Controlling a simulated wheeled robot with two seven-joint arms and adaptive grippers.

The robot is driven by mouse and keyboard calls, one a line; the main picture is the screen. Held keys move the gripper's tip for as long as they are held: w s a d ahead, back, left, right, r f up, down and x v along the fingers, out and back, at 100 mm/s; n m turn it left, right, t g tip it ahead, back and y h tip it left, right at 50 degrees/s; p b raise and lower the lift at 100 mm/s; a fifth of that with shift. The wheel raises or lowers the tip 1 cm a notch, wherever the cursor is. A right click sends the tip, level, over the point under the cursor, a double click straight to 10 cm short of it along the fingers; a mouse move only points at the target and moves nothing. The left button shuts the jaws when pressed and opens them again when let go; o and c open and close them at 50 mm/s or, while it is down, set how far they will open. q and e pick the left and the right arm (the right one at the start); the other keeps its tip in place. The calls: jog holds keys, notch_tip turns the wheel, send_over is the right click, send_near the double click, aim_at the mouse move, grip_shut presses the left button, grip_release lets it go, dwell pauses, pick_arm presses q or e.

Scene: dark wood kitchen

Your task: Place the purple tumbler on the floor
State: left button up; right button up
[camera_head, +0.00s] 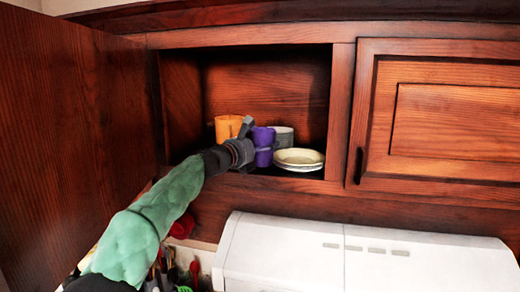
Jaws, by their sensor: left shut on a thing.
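The purple tumbler (264,137) is in the open upper cabinet (270,91), between an orange cup and a grey cup. My left gripper (256,143) reaches in from the left and is shut on the purple tumbler. A dark finger crosses the tumbler and hides part of it. The tumbler looks upright near the front of the shelf; I cannot tell whether it touches the shelf. My right gripper is not in view. The floor is not in view.
An orange cup (227,127) is behind my gripper, a grey cup (283,137) and stacked pale plates (299,158) to the right. The open cabinet door (70,130) stands at left. A white range hood (370,258) is below; utensils (194,272) hang lower left.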

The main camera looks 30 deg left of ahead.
pick_arm(q)
jog(key=shift+s+f, duration=0.1)
jog(key=shift+f, duration=0.45)
jog(key=o, duration=0.9)
jog(key=s+a+b, duration=0.1)
jog(key=s+b, duration=0.2)
jog(key=s, duration=0.9)
jog(key=shift+w, duration=0.1)
